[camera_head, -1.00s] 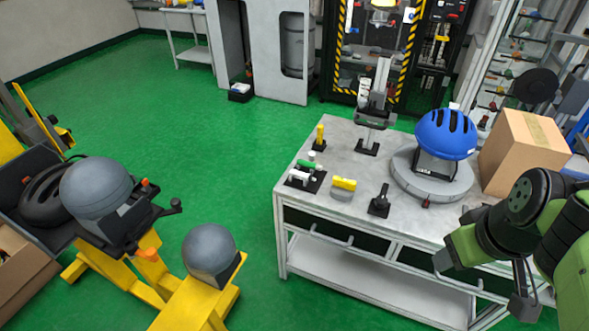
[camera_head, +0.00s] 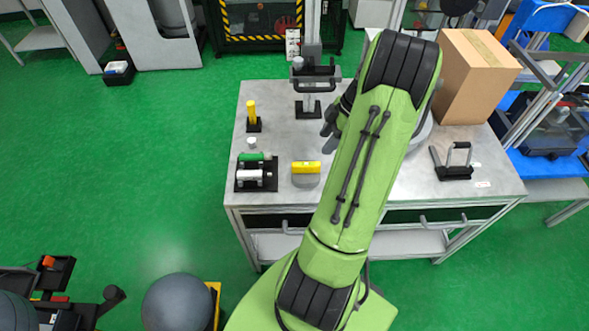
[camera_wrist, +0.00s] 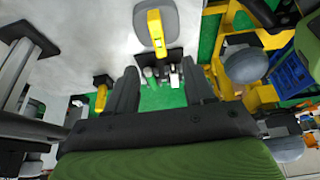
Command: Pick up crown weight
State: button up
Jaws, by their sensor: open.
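No label shows which thing is the crown weight, so I cannot tell for sure. A small block with a yellow top and grey base (camera_head: 306,173) stands on the workbench (camera_head: 283,212), left of my arm. It also shows in the wrist view (camera_wrist: 155,30), beyond my fingertips. A black holder with green and white cylinders (camera_head: 255,172) stands to its left and shows between my fingers in the wrist view (camera_wrist: 163,74). My gripper (camera_wrist: 160,68) is open, with nothing between its fingers. My arm hides the blue helmet and turntable in the head view.
A yellow cylinder on a black base (camera_head: 252,117) and a grey upright stand (camera_head: 307,97) are at the bench's back left. A cardboard box (camera_head: 474,75) is at the back right. A black-based metal bracket (camera_head: 453,165) sits right of my arm. Green floor lies left of the bench.

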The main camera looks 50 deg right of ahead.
jog(key=b, duration=0.1)
send_over(307, 163)
jog(key=s+d, duration=0.2)
jog(key=f, duration=0.6)
jog(key=shift+a, duration=0.25)
jog(key=b+x, duration=0.1)
jog(key=x, duration=0.4)
jog(key=shift+w+a+f, duration=0.1)
jog(key=shift+f, duration=0.3)
jog(key=shift+r, duration=0.1)
grip_shut()
